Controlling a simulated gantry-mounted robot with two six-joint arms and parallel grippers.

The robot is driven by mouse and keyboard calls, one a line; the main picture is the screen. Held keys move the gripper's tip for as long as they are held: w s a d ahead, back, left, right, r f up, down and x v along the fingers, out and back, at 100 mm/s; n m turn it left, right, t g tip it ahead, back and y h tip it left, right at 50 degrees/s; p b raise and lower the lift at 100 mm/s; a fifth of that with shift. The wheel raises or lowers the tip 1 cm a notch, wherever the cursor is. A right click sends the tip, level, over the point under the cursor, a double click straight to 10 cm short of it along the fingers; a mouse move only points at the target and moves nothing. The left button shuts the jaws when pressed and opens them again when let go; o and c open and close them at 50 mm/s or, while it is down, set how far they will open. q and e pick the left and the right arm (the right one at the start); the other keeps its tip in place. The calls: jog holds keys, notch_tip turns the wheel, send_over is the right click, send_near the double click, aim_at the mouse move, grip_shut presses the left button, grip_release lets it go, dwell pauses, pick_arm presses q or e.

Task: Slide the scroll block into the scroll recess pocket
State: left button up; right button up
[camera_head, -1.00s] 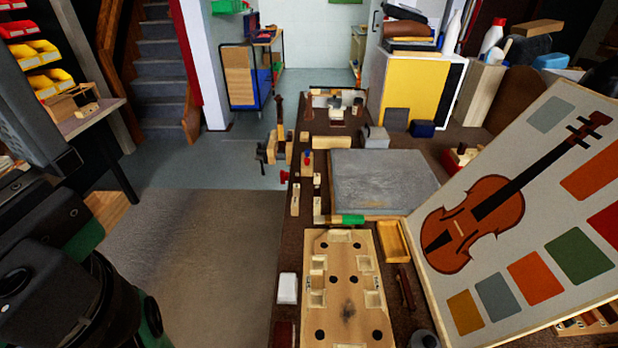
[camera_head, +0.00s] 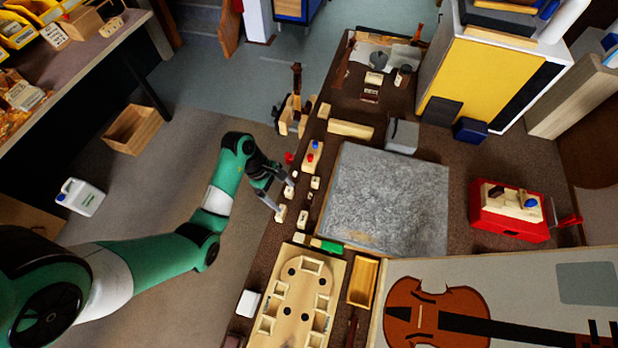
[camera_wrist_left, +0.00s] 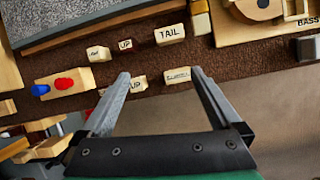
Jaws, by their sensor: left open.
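The wooden board with recess pockets (camera_head: 334,290) lies on the bench at the bottom of the head view; its edge shows at upper right in the left wrist view (camera_wrist_left: 232,30). I cannot tell which pocket is the scroll recess. My left gripper (camera_head: 278,193) is open and empty at the bench's left edge, beside several small labelled blocks. In the left wrist view, its fingertips (camera_wrist_left: 160,75) are either side of an "UP" block (camera_wrist_left: 138,84) and a block with a small unreadable label (camera_wrist_left: 178,75). I cannot tell which block is the scroll block. My right gripper is not in view.
A "TAIL" block (camera_wrist_left: 170,34) and another "UP" block (camera_wrist_left: 125,45) lie beyond the fingertips. A block with red and blue knobs (camera_head: 312,156) stands farther back. A grey slab (camera_head: 390,200) fills the bench's middle. An open wooden tray (camera_head: 362,282) sits beside the board.

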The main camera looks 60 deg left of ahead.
pick_arm(q)
jog(key=n+p, duration=0.2)
jog(key=p, duration=0.1)
send_near(281, 213)
jog(key=r, duration=0.1)
jog(key=b+x, duration=0.1)
jog(key=x, duration=0.1)
jog(key=b+x, duration=0.1)
jog(key=x, duration=0.1)
jog(key=a+b+x, duration=0.1)
jog(key=x, duration=0.1)
jog(key=shift+f, duration=0.1)
jog(key=b+x, duration=0.2)
jog(key=x, duration=0.3)
jog(key=shift+f+b, duration=0.15)
jog(key=shift+b, duration=0.25)
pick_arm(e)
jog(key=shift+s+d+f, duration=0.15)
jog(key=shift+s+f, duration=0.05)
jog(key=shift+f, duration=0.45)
pick_arm(q)
jog(key=c, duration=1.4)
